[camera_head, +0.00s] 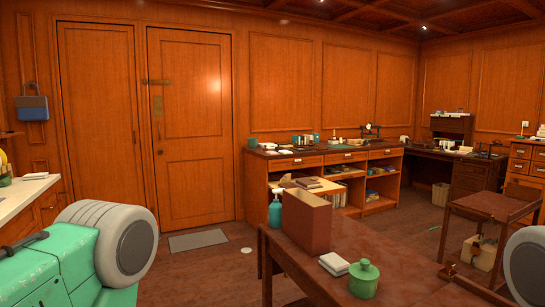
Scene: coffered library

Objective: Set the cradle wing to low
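I cannot pick out a cradle wing for certain. A brown upright block or panel (306,221) stands on the near wooden table (350,240); I cannot tell whether it is part of a cradle. Neither of my grippers shows in the head view. Only a green and grey part of my own body shows at the lower left, and a grey rounded part at the right edge.
A teal pump bottle (275,209), a white block (334,264) and a green lidded jar (363,279) are on the near table. A wooden stand (492,207) is at right. A cluttered shelf counter (256,170) lines the back. Floor is open before the door (190,130).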

